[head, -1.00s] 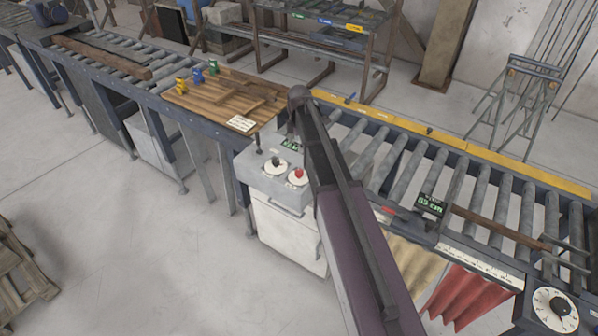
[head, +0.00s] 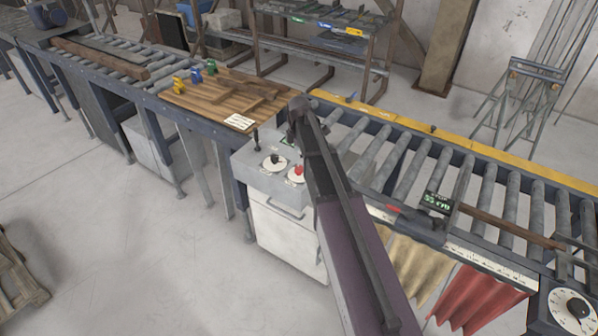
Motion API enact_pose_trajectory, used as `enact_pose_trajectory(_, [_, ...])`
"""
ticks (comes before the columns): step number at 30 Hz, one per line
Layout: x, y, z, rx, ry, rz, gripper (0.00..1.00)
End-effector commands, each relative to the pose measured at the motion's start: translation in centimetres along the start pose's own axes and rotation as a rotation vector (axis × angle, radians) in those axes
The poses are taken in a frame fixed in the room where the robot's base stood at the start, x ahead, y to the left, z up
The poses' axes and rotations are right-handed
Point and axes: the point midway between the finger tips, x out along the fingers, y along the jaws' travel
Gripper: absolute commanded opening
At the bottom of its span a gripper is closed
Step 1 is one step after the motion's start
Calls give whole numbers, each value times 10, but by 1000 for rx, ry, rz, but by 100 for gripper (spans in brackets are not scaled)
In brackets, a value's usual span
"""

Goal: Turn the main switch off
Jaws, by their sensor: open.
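A grey control box (head: 262,180) stands on a white cabinet beside the conveyor, near the middle of the head view. On its top are a black knob (head: 274,160) and a red knob (head: 298,171), each on a round white plate. Their labels are too small to read, so I cannot tell which one is the main switch. My arm rises from the bottom and covers the right side of the box, close beside the red knob in the picture.
A roller conveyor (head: 400,172) with a yellow back rail runs to the right. A digital display (head: 437,202) and a dial (head: 576,307) sit along its front. A wooden board (head: 210,104) with small coloured clamps lies left. The front left floor is mostly clear.

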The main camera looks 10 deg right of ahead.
Motion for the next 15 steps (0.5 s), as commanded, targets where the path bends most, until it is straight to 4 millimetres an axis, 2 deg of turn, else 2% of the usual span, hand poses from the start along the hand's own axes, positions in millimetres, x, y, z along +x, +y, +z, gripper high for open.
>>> enact_pose_trajectory(1, [8, 0, 0, 0, 0, 0, 82])
enact_pose_trajectory(15, [43, 0, 0, 0, 0, 0, 82])
